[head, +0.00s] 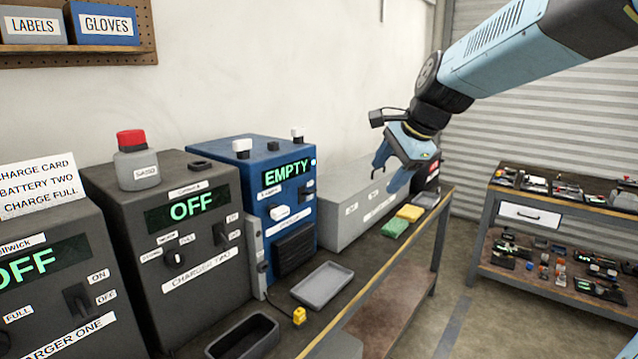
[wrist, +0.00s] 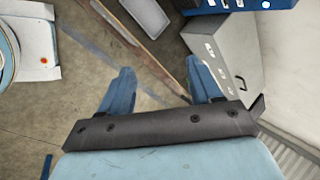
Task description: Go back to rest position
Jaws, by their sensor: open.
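My gripper (head: 388,178) hangs at the end of my raised blue arm, above the right part of the workbench (head: 392,262), in front of the long grey box (head: 352,205). In the wrist view the two blue fingers of my gripper (wrist: 160,88) stand wide apart with nothing between them. The floor and the bench edge show below them. The gripper touches nothing that I can see.
Charger two (head: 190,225) reads OFF, and so does charger one (head: 60,290). A blue unit (head: 225,185) reads EMPTY. A grey tray (head: 322,286), a black tray (head: 243,338) and green (head: 395,228) and yellow sponges (head: 410,212) lie on the bench. A shelf (head: 560,232) stands right.

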